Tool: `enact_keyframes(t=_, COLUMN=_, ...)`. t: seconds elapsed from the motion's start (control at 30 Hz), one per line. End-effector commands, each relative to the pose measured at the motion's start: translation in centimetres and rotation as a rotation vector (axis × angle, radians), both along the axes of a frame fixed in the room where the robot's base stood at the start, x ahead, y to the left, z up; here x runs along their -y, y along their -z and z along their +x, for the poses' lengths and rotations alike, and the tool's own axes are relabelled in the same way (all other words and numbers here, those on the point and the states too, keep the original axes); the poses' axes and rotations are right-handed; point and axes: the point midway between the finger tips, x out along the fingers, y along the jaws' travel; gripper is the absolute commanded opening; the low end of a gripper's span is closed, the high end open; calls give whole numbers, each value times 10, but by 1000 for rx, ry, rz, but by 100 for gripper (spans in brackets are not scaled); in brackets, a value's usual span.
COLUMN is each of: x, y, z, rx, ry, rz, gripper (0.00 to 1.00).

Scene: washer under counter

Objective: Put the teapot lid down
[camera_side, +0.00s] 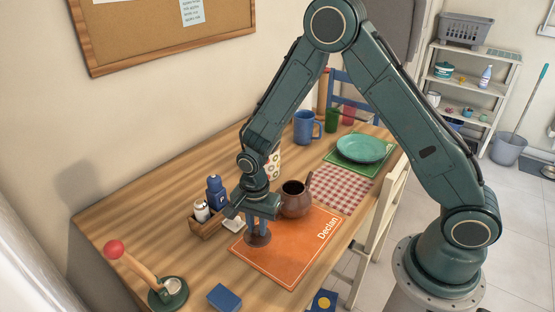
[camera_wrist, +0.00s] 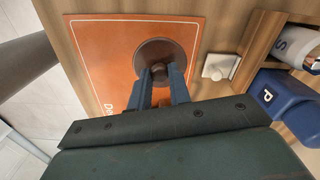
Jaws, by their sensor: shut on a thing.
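The teapot lid (camera_side: 258,240) is a dark brown disc, also in the wrist view (camera_wrist: 158,51). My gripper (camera_side: 256,228) points down and is shut on the lid's knob; its fingers show in the wrist view (camera_wrist: 161,74). The lid is level, over the left part of the orange placemat (camera_side: 290,262) marked "Declan". I cannot tell whether it touches the mat. The brown teapot (camera_side: 295,203) stands open-topped, just right of and behind my gripper, at the mat's back edge. The fingers partly hide the knob.
A wooden caddy (camera_side: 206,227) with a blue shaker (camera_side: 216,193) and another shaker stands left of my gripper. A small white dish (camera_wrist: 217,67) lies beside the mat. A blue box (camera_side: 224,298) and red-knobbed stand (camera_side: 168,291) are in front. The mat's right part is clear.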

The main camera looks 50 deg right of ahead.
Motion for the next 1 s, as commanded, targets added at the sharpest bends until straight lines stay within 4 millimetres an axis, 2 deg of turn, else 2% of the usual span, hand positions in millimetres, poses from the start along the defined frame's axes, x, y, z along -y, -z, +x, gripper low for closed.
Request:
enact_keyframes(t=0.4, x=0, y=35, z=-1, rx=-3, ry=0, rz=-1, gripper=0)
enact_keyframes(t=0.9, x=0, y=40, z=0, rx=-1, ry=0, rz=0, gripper=0)
enact_keyframes(t=0.93, x=0, y=40, z=0, rx=-1, ry=0, rz=0, gripper=23)
enact_keyframes(t=1.0, x=0, y=40, z=0, rx=0, ry=0, rz=0, gripper=37)
